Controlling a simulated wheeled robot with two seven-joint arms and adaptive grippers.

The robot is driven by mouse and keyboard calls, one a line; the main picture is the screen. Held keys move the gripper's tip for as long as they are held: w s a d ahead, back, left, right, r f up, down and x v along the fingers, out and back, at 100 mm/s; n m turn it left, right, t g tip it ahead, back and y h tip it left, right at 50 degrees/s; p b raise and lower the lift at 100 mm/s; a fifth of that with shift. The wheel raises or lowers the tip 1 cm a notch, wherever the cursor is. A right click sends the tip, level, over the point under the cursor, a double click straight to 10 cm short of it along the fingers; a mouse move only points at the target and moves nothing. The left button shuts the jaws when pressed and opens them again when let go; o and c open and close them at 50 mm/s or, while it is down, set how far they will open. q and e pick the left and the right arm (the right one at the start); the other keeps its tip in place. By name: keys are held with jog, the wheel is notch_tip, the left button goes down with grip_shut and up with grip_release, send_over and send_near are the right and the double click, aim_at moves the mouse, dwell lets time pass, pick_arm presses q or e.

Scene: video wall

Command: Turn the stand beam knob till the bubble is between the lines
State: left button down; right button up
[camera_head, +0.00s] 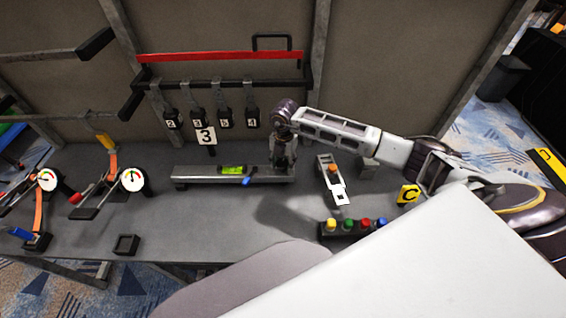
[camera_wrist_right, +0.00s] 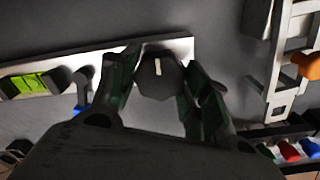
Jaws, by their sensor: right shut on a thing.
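The stand beam (camera_head: 205,179) is a long grey bar lying on the table. A green bubble level (camera_head: 234,170) sits on its middle, and it also shows in the right wrist view (camera_wrist_right: 32,84). The bubble and its lines are too small to read. The beam knob (camera_wrist_right: 158,74) is dark and faceted with a white mark on top, at the beam's right end. My right gripper (camera_head: 284,162) reaches down over that end, and its fingers (camera_wrist_right: 160,88) are shut on the knob from both sides. In the head view the gripper hides the knob. My left gripper is not in view.
A blue-tipped lever (camera_head: 247,181) stands by the level. To the right are a metal bracket with an orange knob (camera_head: 332,169), a row of coloured buttons (camera_head: 350,227) and a yellow C marker (camera_head: 408,194). Two dial gauges (camera_head: 132,179) stand left. The table in front of the beam is mostly clear.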

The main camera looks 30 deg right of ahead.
aim_at(284, 164)
jog(key=shift+s+f, duration=0.2)
jog(key=o, duration=1)
jog(key=shift+w+r, duration=0.1)
jog(key=shift+w+r, duration=0.1)
jog(key=shift+r, duration=0.1)
jog(key=shift+r, duration=0.45)
notch_tip(284, 164, up, 11)
jog(key=shift+d+f, duration=0.1)
jog(key=shift+d, duration=0.05)
jog(key=shift+f, duration=0.1)
